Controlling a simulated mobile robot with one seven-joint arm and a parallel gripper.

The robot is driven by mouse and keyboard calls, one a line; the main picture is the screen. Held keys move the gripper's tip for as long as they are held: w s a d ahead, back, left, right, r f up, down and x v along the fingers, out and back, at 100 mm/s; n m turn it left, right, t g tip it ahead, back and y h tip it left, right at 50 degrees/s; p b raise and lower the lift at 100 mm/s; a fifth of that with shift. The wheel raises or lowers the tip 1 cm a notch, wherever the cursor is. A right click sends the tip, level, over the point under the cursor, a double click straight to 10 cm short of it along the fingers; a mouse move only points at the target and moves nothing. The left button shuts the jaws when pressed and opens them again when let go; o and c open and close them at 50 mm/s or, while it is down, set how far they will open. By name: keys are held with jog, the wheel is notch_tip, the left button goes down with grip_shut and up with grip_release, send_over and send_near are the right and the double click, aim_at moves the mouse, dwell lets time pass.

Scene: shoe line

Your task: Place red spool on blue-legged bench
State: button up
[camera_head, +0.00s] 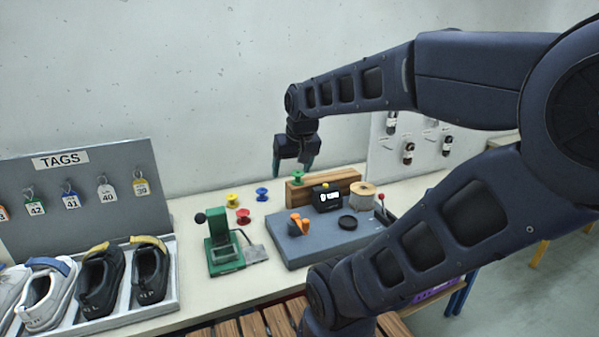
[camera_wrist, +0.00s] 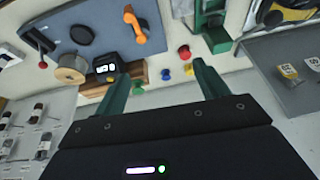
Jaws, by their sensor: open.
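The red spool (camera_head: 243,215) stands on the pale worktop (camera_head: 190,290), left of the grey mat and behind the green press. It also shows in the wrist view (camera_wrist: 184,51), beyond my fingertips. My gripper (camera_head: 292,166) is open and empty, pointing down above the back of the worktop, up and right of the red spool. In the wrist view my two green fingers (camera_wrist: 162,82) are spread apart with spools visible between them. A blue leg (camera_head: 461,294) shows below the right end of the worktop; my arm hides part of that area.
Yellow (camera_head: 232,201), blue (camera_head: 262,194) and green (camera_head: 297,177) spools stand near the red one. The green press (camera_head: 222,245), grey mat (camera_head: 290,254), wooden block (camera_head: 345,180) and shoe tray (camera_head: 130,317) are close by. A slatted wooden surface (camera_head: 230,329) lies in front.

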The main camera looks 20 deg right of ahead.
jog(key=s, duration=0.4)
jog(key=shift+s+d+r, duration=0.15)
jog(key=shift+d+r, duration=0.05)
jog(key=shift+r, duration=0.05)
